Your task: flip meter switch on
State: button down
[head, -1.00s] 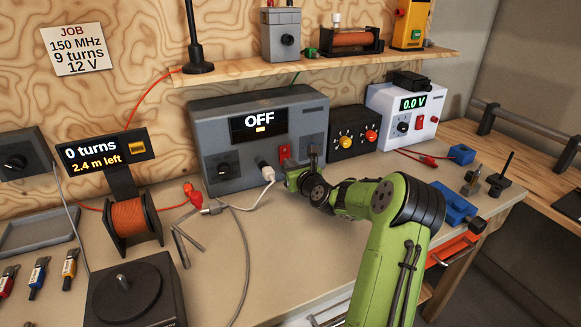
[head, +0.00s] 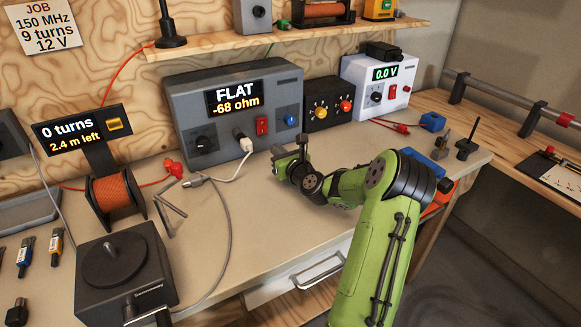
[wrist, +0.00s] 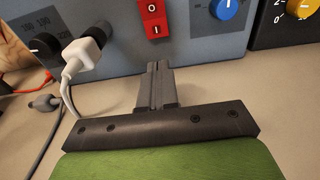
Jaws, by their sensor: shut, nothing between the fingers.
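The grey meter box (head: 176,88) stands against the wooden wall, with its screen (head: 236,98) lit and reading "FLAT -68 ohm". Its red rocker switch (head: 262,126) is on the lower front, right of a white plug. In the wrist view the red switch (wrist: 154,18), marked O and I, is just beyond my fingers. My gripper (head: 303,142) is shut and empty, in front of the meter and below the switch. In the wrist view the closed fingers (wrist: 161,82) point at the meter front and look apart from the switch.
A blue knob (head: 291,120) is right of the switch. The black box (head: 329,115) and white supply (head: 378,75) stand further right. A white cable (head: 232,172) runs from the plug to the left. A spool (head: 114,194) sits left.

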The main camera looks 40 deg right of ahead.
jog(key=v, duration=0.3)
jog(key=f+v, duration=0.1)
jog(key=v, duration=0.3)
jog(key=shift+f, duration=0.2)
